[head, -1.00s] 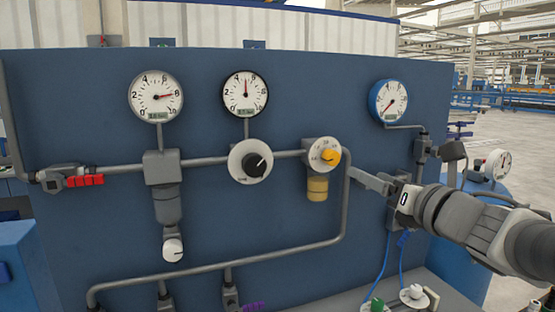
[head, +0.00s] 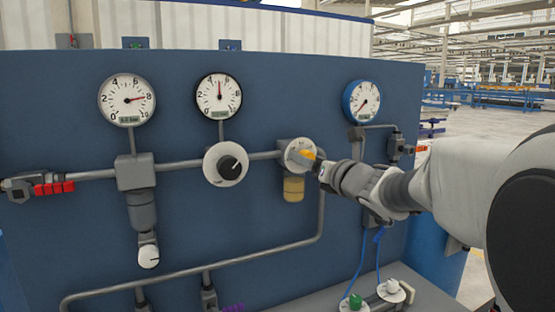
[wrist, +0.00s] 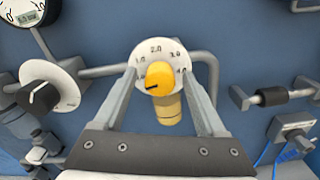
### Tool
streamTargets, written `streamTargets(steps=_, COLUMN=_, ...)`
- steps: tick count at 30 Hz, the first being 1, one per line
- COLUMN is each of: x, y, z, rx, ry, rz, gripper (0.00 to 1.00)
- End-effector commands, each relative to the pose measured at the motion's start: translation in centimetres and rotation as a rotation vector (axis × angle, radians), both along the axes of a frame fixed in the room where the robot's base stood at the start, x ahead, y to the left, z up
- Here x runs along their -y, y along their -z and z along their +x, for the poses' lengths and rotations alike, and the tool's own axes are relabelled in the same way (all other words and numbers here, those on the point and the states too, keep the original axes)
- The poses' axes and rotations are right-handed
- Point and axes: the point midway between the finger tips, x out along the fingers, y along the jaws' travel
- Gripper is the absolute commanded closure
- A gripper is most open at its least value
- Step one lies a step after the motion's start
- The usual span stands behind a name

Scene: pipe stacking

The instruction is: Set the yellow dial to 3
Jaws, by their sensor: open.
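The yellow dial (head: 305,155) sits on a round white scale plate on the blue panel. The 2.0 lies at the top and the 3.0 and 4.0 to the right. My gripper (wrist: 160,76) is open, with one finger on each side of the dial and visible gaps between. In the head view my gripper (head: 322,166) comes in from the right, its fingers partly covering the dial.
A black dial (head: 230,167) on a white plate is to the left of the yellow one. Pipes and gauges (head: 127,100) cover the panel. A yellowish cup (head: 293,190) hangs below the yellow dial. A valve with red parts (head: 54,187) is at far left.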

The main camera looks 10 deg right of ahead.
Motion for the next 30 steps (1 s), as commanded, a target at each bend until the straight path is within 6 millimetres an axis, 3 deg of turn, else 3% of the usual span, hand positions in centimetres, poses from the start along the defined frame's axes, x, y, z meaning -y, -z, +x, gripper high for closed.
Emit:
streamTargets(steps=5, x=0.00, y=0.00, z=-0.02, rx=0.000, ry=0.000, rz=0.000, gripper=0.30)
streamTargets(steps=17, x=0.02, y=-0.01, z=-0.05, rx=0.000, ry=0.000, rz=0.000, gripper=1.00)
streamTargets(steps=30, x=0.03, y=0.08, z=-0.06, rx=-0.021, ry=0.000, rz=0.069, gripper=1.00)
